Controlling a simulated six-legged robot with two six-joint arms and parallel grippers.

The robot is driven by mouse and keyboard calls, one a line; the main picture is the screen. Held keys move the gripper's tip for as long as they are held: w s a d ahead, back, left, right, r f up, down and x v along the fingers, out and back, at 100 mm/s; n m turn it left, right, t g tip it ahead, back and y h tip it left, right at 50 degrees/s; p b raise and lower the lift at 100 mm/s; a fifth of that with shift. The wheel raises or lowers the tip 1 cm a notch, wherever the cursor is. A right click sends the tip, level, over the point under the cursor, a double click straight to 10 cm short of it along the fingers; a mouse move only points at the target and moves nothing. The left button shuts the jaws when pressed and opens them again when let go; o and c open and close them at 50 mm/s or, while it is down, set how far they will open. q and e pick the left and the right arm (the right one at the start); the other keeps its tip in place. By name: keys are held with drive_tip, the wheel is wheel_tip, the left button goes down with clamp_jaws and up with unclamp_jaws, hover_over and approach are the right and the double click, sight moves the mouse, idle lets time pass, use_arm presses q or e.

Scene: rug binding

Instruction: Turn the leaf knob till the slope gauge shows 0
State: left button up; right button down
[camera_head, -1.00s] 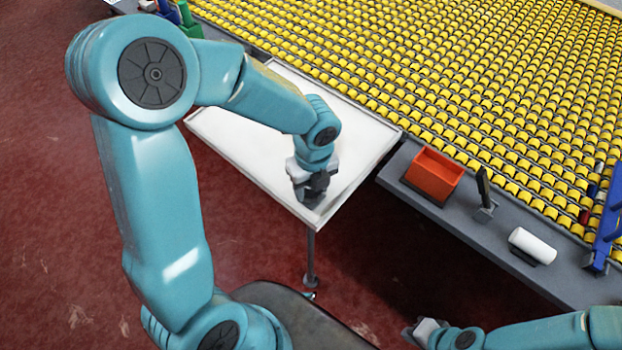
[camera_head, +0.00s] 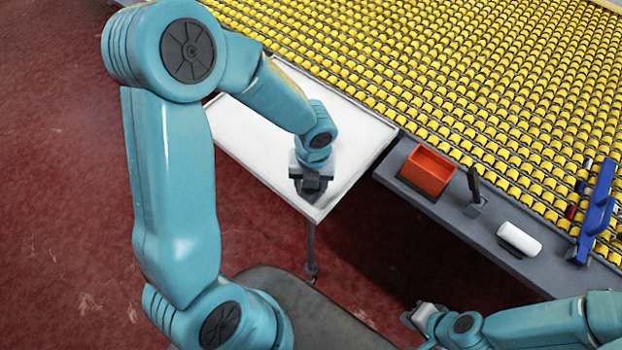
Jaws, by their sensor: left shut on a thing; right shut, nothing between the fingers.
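The white leaf (camera_head: 352,170) is a flat, rimmed panel beside the yellow roller bed, with a thin leg under its front corner. My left gripper (camera_head: 311,187) is at that front corner, pointing down. It is shut on a dark piece there, which looks like the leaf knob; the fingers hide most of it. My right gripper (camera_head: 414,317) is low at the bottom, shut and empty, away from the leaf. I cannot make out a slope gauge or its reading.
The yellow roller bed (camera_head: 450,70) fills the back. On its grey front ledge (camera_head: 432,205) stand an orange bin (camera_head: 428,170), a small dark upright panel (camera_head: 473,186), a white roll (camera_head: 519,239) and a blue tool (camera_head: 596,215). Red floor lies open at left.

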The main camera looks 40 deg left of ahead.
use_arm(q)
drive_tip(key=shift+w+r, duration=0.1)
drive_tip(key=shift+w, duration=0.1)
drive_tip(key=o, duration=1)
drive_tip(key=shift+o, duration=0.2)
drive_tip(key=shift+s, duration=0.1)
wheel_tip(320, 180, up, 16)
drive_tip(key=p, duration=0.2)
drive_tip(key=shift+d+r, duration=0.15)
